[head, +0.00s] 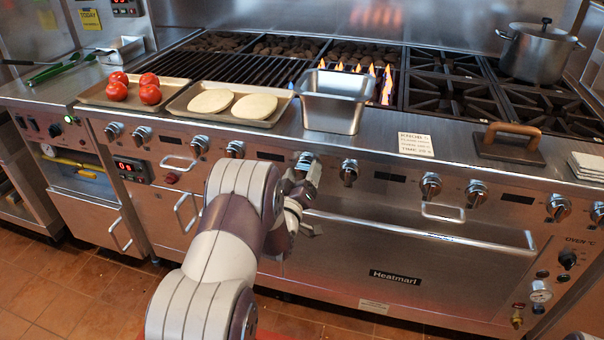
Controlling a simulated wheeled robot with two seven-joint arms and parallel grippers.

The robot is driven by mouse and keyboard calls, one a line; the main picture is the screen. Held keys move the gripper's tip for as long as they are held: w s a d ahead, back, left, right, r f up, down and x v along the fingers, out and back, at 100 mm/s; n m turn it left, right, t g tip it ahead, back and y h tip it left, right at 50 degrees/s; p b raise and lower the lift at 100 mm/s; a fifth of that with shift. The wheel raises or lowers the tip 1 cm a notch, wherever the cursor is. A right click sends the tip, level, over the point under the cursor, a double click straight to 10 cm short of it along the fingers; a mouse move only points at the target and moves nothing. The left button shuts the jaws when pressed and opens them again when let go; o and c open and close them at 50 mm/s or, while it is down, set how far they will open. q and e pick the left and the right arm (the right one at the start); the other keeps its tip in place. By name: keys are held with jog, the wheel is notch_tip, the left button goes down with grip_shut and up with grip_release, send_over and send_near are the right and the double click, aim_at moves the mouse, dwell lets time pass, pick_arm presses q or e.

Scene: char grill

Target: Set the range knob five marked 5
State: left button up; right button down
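A row of metal range knobs runs along the steel front panel of the range (385,165). The fifth knob from the left (304,160) is partly hidden behind my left gripper (306,172). The number markings are too small to read. My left arm comes up from the bottom middle, and its gripper is right at this knob. I cannot tell whether the fingers touch it or are open or shut. Neighbouring knobs are the fourth knob (235,149) to the left and the sixth knob (349,172) to the right. My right gripper is not in view.
An oven handle (420,232) juts out below the knobs, right of my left gripper. A steel pan (333,100) stands above the gripper, with flames (385,85) behind it. Trays of tomatoes (117,87) and flatbreads (210,101) are left; a grill press (510,143) is right.

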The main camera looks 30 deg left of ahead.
pick_arm(q)
jog(key=p+v, duration=0.1)
jog(key=v, duration=1.1)
jog(key=shift+s, duration=0.35)
jog(key=shift+d+f, duration=0.1)
